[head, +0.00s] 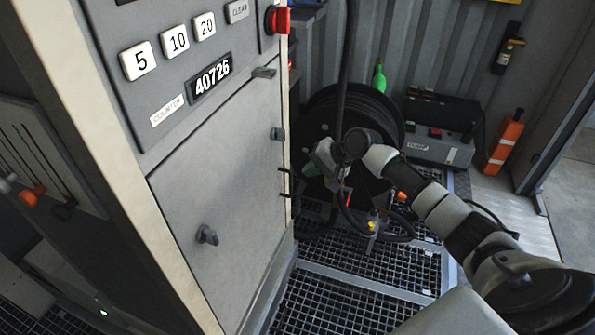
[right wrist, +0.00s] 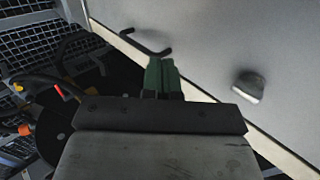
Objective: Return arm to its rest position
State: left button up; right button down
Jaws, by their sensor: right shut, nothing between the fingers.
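My right arm reaches in from the lower right of the head view and bends at the elbow. Its gripper (head: 312,166) is close to the right edge of the grey cabinet (head: 222,185). In the right wrist view the green fingertips (right wrist: 161,76) are together with nothing between them. They point at the cabinet's edge, just below a dark bent hook (right wrist: 146,44); whether they touch it, I cannot tell. My left gripper is not in view.
The cabinet carries buttons, a 40726 counter (head: 210,77), a red knob (head: 278,19) and a dark door knob (head: 207,235). Behind my arm are a hose reel (head: 322,112), a grey case (head: 430,147) and an orange box (head: 505,142). Grating (head: 345,300) covers the floor.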

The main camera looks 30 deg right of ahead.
jog(key=s+d+f+n+g+h+p, duration=0.1)
jog(key=s+f+h+p, duration=0.1)
jog(key=s+f, duration=0.55)
jog(key=s+f+n+g+h+p, duration=0.1)
jog(key=s+f, duration=0.3)
jog(key=f, duration=0.7)
jog(key=s+d+f+n+h+p, duration=0.1)
jog(key=s+f+h+p, duration=0.1)
jog(key=s+f, duration=0.5)
jog(key=s+a+f+n+g+p, duration=0.1)
jog(key=s+a+f+n, duration=0.2)
jog(key=s, duration=0.8)
jog(key=s+a+f+n+g+p, duration=0.1)
jog(key=s+a+f+n, duration=0.2)
jog(key=s, duration=0.8)
jog(key=s+a+f+n+g+h+p, duration=0.1)
jog(key=s+a+f+n+g, duration=0.1)
jog(key=s+a+f, duration=0.5)
jog(key=s+f+n, duration=0.1)
jog(key=s+f, duration=0.1)
jog(key=s, duration=0.2)
jog(key=shift+s+p, duration=0.15)
jog(key=shift+p, duration=0.15)
jog(key=shift+a+r, duration=0.1)
jog(key=c, duration=1.8)
grip_release()
